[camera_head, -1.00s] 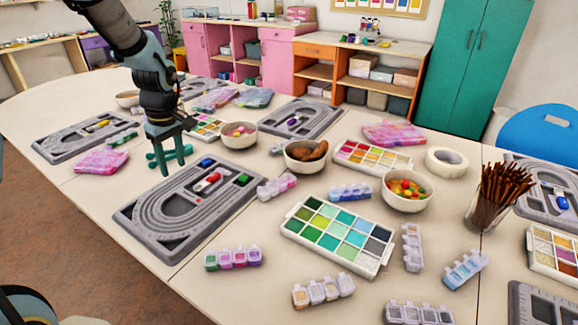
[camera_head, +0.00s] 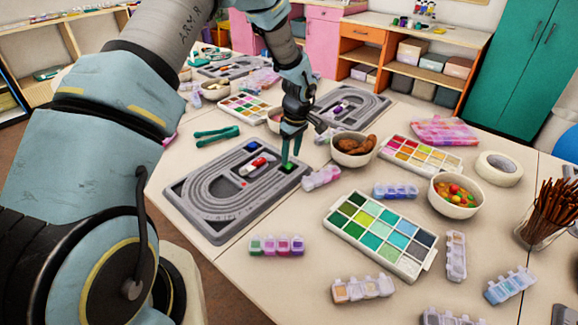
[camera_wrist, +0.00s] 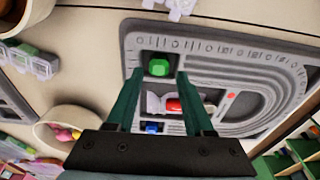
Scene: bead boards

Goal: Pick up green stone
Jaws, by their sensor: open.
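The green stone (camera_wrist: 158,67) sits in a corner compartment of the grey bead board (camera_wrist: 205,38) in the wrist view. In the head view the green stone (camera_head: 287,167) is partly behind my fingers on the board (camera_head: 217,228). My gripper (camera_wrist: 155,80) is open and empty, its two green fingers pointing at the stone, one to each side of it in the picture. In the head view my gripper (camera_head: 290,158) hangs just over that corner. I cannot tell whether the fingers touch the stone.
A red and white piece (camera_head: 256,164) and a blue stone (camera_head: 252,147) lie in neighbouring compartments. Green pliers (camera_head: 217,134) lie behind the board. A clear bead box (camera_head: 321,178) and a bowl of brown pieces (camera_head: 354,148) stand close on the right.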

